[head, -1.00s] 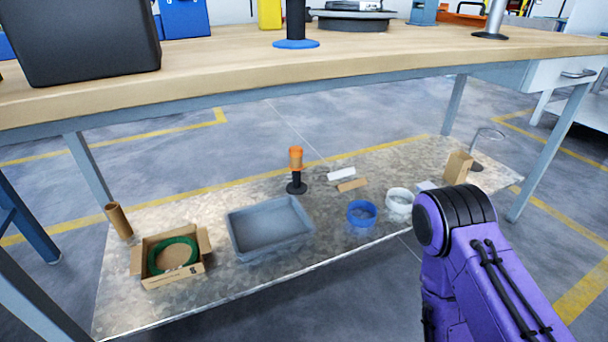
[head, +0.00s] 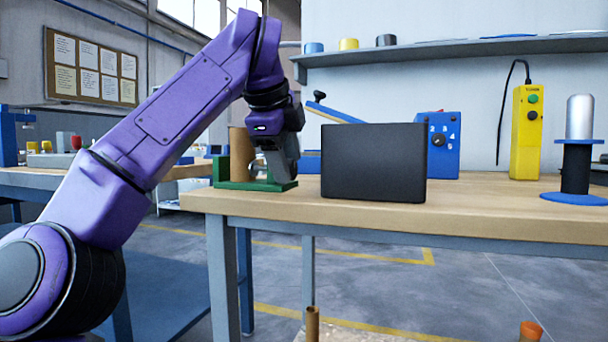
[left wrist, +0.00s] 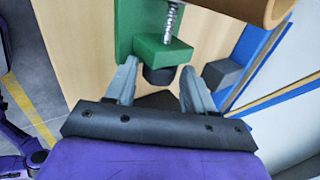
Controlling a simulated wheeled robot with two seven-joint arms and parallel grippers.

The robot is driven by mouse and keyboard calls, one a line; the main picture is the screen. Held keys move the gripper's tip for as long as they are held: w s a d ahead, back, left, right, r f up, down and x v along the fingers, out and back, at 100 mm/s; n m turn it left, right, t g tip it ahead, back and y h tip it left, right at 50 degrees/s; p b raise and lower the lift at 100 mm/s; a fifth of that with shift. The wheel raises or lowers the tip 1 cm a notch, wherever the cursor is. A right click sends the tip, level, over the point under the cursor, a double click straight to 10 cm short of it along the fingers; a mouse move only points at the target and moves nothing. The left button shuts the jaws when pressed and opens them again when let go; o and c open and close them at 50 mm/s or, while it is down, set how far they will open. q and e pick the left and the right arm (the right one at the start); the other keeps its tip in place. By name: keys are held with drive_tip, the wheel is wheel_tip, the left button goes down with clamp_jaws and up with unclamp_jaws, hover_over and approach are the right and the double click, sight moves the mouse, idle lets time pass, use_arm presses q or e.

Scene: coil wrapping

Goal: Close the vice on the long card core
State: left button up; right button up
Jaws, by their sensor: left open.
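The green vice (head: 226,184) stands at the left end of the workbench, with the brown card core (head: 238,145) upright in it. In the left wrist view the vice (left wrist: 138,30) shows its threaded screw and a dark knob (left wrist: 158,77). The core (left wrist: 228,8) crosses the top right corner there. My left gripper (left wrist: 159,68) is open, its two fingertips on either side of the knob, with gaps visible. In the head view my left gripper (head: 272,165) is at the vice's right side, partly hiding it. My right gripper is not in view.
A black box (head: 373,163) stands close to the right of the vice. Behind are a blue dial box (head: 443,140) and a yellow button box (head: 525,135). A blue-flanged spool stand (head: 575,170) is at the right. The front of the workbench (head: 480,215) is clear.

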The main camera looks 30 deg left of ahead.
use_arm(q)
drive_tip(key=a+p+v, duration=0.1)
drive_tip(key=p+v, duration=0.2)
drive_tip(key=v, duration=0.4)
drive_tip(key=shift+d+p, duration=0.35)
drive_tip(key=shift+d, duration=0.15)
